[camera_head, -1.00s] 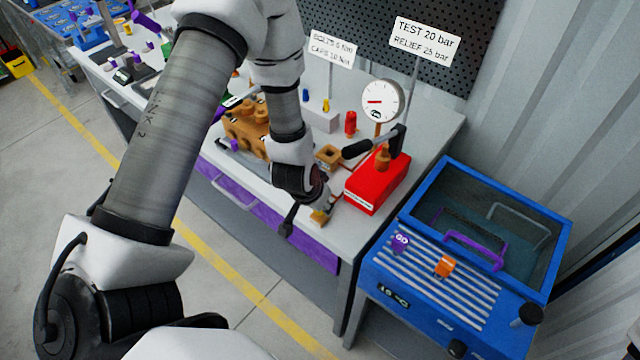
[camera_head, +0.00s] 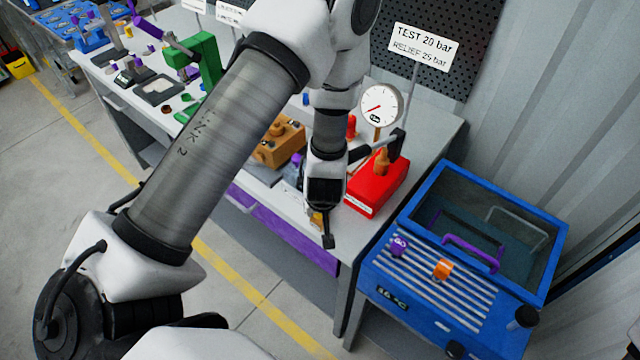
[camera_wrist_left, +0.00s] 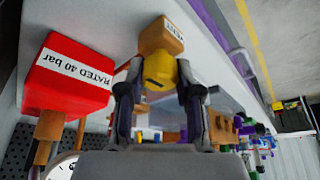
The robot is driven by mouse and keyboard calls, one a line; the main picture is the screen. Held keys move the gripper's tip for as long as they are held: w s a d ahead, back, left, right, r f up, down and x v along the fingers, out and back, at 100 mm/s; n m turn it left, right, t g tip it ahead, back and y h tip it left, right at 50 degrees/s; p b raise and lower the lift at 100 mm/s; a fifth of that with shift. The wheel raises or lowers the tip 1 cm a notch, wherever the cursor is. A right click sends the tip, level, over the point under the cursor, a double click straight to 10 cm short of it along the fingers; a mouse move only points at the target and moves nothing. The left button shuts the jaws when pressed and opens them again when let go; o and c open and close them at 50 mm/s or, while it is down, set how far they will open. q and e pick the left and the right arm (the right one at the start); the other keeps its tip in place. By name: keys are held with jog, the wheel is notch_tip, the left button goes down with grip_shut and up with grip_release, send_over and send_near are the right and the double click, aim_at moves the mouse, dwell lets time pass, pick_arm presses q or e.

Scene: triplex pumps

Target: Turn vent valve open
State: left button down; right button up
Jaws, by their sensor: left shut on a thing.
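The vent valve is a tan block (camera_wrist_left: 160,36) with a label that seems to read VENT and a yellow knob (camera_wrist_left: 159,72). In the left wrist view my left gripper (camera_wrist_left: 161,85) has one finger on each side of the yellow knob and is shut on it. In the head view my left gripper (camera_head: 322,215) points down at the bench's front edge, just left of the red pump box, and mostly hides the valve. My right gripper is not in view.
The red box (camera_head: 374,190) with a black-handled lever stands close beside the gripper; it also shows in the wrist view (camera_wrist_left: 70,80). A gauge (camera_head: 380,105) stands behind it. A tan pump block (camera_head: 279,145) lies to the left.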

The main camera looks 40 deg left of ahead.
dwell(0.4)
pick_arm(q)
jog(key=c, duration=0.8)
grip_release()
jog(key=v, duration=1.2)
